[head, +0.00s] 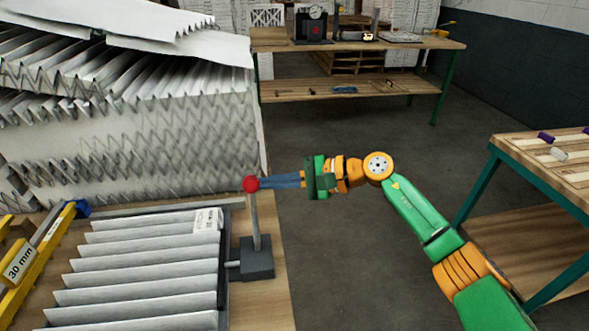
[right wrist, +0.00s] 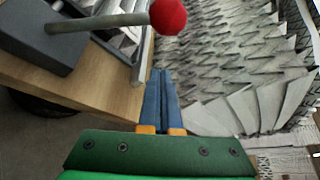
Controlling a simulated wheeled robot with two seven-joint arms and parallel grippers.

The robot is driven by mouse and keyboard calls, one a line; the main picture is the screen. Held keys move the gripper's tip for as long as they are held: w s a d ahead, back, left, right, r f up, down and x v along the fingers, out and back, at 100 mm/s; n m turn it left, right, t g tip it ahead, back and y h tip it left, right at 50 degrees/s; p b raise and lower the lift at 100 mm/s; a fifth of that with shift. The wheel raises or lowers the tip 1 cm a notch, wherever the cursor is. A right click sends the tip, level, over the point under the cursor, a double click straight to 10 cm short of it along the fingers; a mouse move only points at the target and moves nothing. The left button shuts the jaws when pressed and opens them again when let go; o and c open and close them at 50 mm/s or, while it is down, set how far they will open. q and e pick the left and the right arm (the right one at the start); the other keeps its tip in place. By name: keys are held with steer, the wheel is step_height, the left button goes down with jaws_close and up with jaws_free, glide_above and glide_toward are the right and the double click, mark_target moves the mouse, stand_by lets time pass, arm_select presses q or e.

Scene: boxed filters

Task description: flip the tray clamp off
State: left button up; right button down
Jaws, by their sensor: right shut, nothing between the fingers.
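The tray clamp has a dark grey block (head: 257,259), a thin grey upright lever and a red ball knob (head: 250,184) on top. It stands at the right edge of the pleated filter tray. My right gripper (head: 264,183) is shut and empty, with its blue fingertips right by the knob in the head view. In the right wrist view the knob (right wrist: 168,16) is above and beyond the shut fingertips (right wrist: 161,73), with a gap in the picture. Whether they touch cannot be told. My left gripper is not in view.
A large stack of pleated filters (head: 150,150) stands behind the clamp. A yellow gauge marked 30 mm (head: 30,255) lies at the left. The wooden table edge (head: 277,300) is just right of the clamp, with open floor beyond. Another bench (head: 560,175) stands at the right.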

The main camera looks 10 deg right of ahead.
mark_target(254, 215)
steer(key=s+r+p, duration=0.1)
steer(key=s+a+r+p, duration=0.1)
steer(key=s+p, duration=0.1)
steer(key=shift+r, duration=0.3)
steer(key=shift+w+f, duration=0.1)
